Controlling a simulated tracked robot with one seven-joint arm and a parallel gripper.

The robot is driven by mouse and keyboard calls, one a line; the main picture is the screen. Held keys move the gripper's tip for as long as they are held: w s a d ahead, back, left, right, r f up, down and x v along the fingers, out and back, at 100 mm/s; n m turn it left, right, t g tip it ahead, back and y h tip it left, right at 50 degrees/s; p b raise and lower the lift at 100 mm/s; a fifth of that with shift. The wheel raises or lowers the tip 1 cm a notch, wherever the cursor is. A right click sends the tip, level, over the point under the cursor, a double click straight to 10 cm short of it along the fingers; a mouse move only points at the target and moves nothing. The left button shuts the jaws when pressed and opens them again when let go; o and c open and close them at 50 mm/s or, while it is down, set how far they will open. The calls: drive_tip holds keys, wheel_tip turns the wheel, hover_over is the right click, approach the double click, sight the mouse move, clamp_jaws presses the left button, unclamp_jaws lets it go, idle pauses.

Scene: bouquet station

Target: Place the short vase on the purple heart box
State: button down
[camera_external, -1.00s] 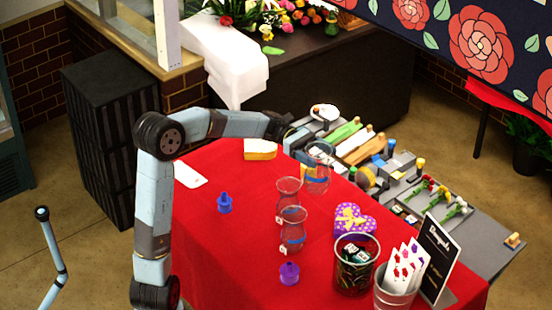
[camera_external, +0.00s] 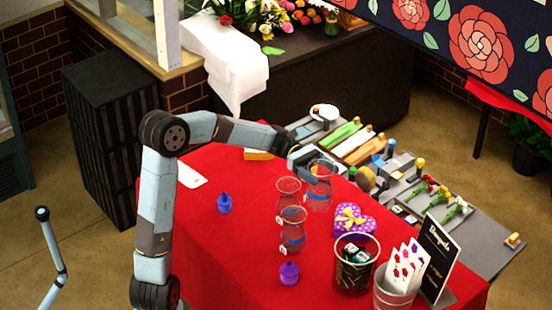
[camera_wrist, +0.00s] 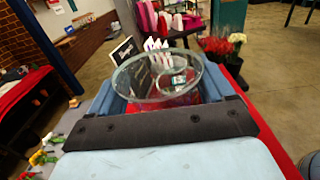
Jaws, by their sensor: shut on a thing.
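My gripper (camera_external: 306,163) is shut on a clear glass vase (camera_external: 320,188) with a blue band. In the wrist view, the held vase (camera_wrist: 158,75) shows its round open mouth between the blue fingers of my gripper (camera_wrist: 165,98). The purple heart box (camera_external: 355,219) with a yellow bow lies on the red table, below and to the right of the held vase in the picture. The box is not visible in the wrist view. I cannot tell how high the vase is above the table.
Two other glass vases, one behind (camera_external: 288,192) and one nearer (camera_external: 292,232), stand left of the held vase. A dark-filled clear bucket (camera_external: 356,270), a card bucket (camera_external: 390,298) and a black sign (camera_external: 432,260) stand near the box.

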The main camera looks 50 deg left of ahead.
drive_tip(key=w+d+f, duration=0.2)
drive_tip(key=w+f, duration=1.1)
drive_tip(key=shift+w, duration=0.35)
unclamp_jaws()
drive_tip(key=shift+f, duration=0.1)
drive_tip(key=shift+a, duration=0.1)
drive_tip(key=a, duration=1.2)
